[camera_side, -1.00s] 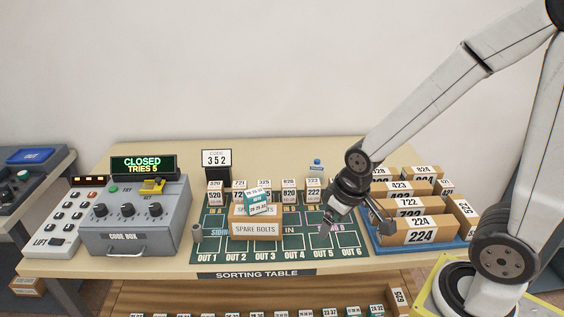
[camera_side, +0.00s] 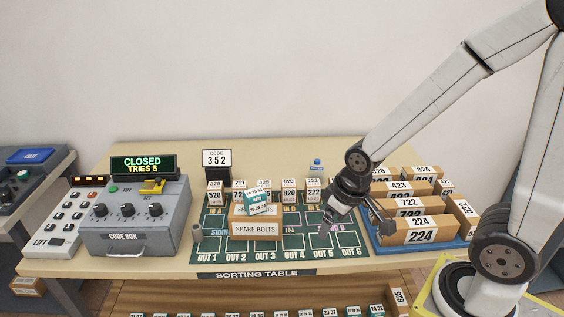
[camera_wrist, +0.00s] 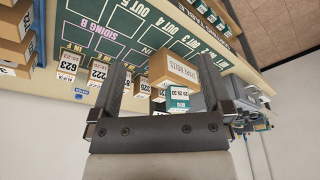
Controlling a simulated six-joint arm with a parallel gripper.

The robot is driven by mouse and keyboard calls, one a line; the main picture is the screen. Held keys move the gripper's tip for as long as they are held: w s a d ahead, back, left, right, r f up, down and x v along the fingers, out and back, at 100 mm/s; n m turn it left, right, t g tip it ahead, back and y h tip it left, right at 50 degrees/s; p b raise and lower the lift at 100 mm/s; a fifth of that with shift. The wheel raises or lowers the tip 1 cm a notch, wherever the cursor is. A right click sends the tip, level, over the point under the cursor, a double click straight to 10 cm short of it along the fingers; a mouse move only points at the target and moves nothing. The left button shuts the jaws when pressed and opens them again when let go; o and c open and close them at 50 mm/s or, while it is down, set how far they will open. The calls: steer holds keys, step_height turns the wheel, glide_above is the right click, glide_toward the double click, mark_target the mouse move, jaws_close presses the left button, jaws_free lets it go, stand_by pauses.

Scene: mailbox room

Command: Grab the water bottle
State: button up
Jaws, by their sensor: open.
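The water bottle (camera_side: 316,166) is small, with a blue cap, and stands upright at the back of the sorting table, behind the row of numbered boxes. Its lower part is hidden by a box in the side view.
Numbered boxes (camera_side: 289,190) line the mat's back edge. A blue tray (camera_side: 385,241) of cartons is at right. The code box (camera_side: 135,222) is at left. The table's back strip is mostly clear.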

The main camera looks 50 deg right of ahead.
mark_target(320, 163)
steer(key=w+d+f+m+y, duration=0.2)
steer(key=w+d+m+y, duration=0.1)
steer(key=w+d+m, duration=0.4)
steer(key=w+d+f+m+y, duration=0.25)
steer(key=w+d+m, duration=0.4)
steer(key=m, duration=0.35)
steer(key=w+d+f+m+t, duration=0.1)
steer(key=w+d+m+t, duration=0.1)
steer(key=d, duration=0.4)
steer(key=w+d+f+m+t+y, duration=0.1)
steer(key=w+d+m+t, duration=0.1)
steer(key=d+m, duration=0.4)
steer(key=w+d+f+m+t+y, duration=0.1)
steer(key=d+m+t, duration=0.3)
steer(key=d, duration=0.4)
steer(key=shift+w+f+t, duration=0.3)
steer(key=shift+w+f, duration=0.15)
steer(key=shift+w, duration=0.05)
steer(key=shift+x, duration=1.35)
steer(key=shift+a, duration=0.1)
steer(key=shift+x, duration=2.55)
steer(key=shift+c, duration=0.2)
